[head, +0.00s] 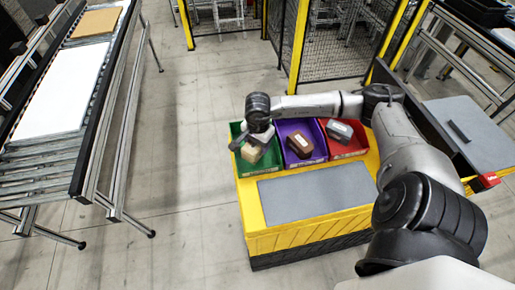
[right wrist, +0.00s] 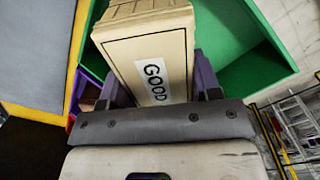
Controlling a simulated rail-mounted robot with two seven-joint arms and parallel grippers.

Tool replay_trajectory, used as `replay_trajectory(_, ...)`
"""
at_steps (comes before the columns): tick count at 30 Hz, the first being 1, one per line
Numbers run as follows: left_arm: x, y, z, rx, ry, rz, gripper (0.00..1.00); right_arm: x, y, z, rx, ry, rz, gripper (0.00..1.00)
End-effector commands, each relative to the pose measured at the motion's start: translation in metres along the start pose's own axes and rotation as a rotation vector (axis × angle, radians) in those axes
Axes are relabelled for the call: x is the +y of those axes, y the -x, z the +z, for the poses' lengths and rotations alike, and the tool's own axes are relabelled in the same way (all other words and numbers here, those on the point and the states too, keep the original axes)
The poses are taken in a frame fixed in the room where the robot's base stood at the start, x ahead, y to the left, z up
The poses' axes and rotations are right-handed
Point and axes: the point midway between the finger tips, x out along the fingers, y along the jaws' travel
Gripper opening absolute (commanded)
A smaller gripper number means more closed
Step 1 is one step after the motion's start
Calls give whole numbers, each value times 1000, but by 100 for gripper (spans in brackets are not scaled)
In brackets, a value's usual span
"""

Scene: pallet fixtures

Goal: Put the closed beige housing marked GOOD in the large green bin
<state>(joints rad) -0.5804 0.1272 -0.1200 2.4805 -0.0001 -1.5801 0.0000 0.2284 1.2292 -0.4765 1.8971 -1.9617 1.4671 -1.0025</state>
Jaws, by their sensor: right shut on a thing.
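The beige housing (right wrist: 145,52) shows large in the right wrist view, closed, with a white GOOD label on its side. My right gripper (right wrist: 152,92) is shut on it, with a finger on either side. In the head view the housing (head: 250,154) is at the green bin (head: 241,168), below my right gripper (head: 252,144). In the right wrist view the green bin (right wrist: 262,60) lies around and behind the housing. I cannot tell whether the housing touches the bin floor. My left gripper is not in view.
A purple bin (head: 316,156) with a brown housing (head: 299,144) and a red bin (head: 358,148) with a grey housing (head: 339,130) stand to the right of the green bin. A grey mat (head: 315,190) on the yellow cart (head: 300,226) is bare. A conveyor (head: 85,130) stands at left.

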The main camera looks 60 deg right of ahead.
Motion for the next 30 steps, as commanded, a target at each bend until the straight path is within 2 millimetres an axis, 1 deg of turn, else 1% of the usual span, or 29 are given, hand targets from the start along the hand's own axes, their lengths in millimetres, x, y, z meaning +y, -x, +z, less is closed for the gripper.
replay_trajectory(5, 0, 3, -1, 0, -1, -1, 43, 0, -9, 0, 0, 1, 2, 29)
replay_trajectory(13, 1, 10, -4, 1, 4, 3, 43, 0, -38, 0, 0, 1, 1, 29)
replay_trajectory(20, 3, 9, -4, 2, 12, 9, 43, 0, -40, 0, 1, 3, 0, 29)
replay_trajectory(24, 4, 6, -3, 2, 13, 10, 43, 0, -43, 0, 1, 3, 0, 29)
replay_trajectory(25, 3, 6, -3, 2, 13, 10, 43, 0, -42, 0, 1, 2, 0, 59)
replay_trajectory(30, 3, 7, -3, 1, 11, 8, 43, 0, -42, 0, 1, 2, 1, 75)
